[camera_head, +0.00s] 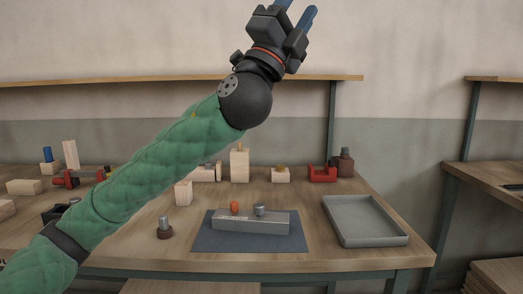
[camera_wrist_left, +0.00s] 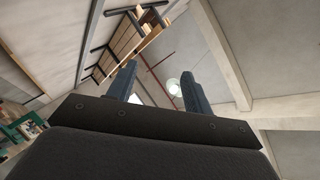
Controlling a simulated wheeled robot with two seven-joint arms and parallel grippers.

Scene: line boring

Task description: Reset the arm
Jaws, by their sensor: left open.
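My left arm comes in from the left in a green padded sleeve and is raised high over the workbench (camera_head: 300,258). My left gripper (camera_head: 297,12) points up at the top of the head view, with blue fingers partly cut off by the frame edge. In the left wrist view my left gripper (camera_wrist_left: 158,88) has its two fingers apart with nothing between them. Behind the fingers the wrist view shows the ceiling, a lamp (camera_wrist_left: 173,84) and beams. My right gripper is not in view.
On the bench, a grey block (camera_head: 250,222) with an orange piece and a metal piece on top lies on a dark mat (camera_head: 212,242). An empty grey tray (camera_head: 365,238) stands to the right. Wooden blocks and a red part (camera_head: 321,174) stand behind.

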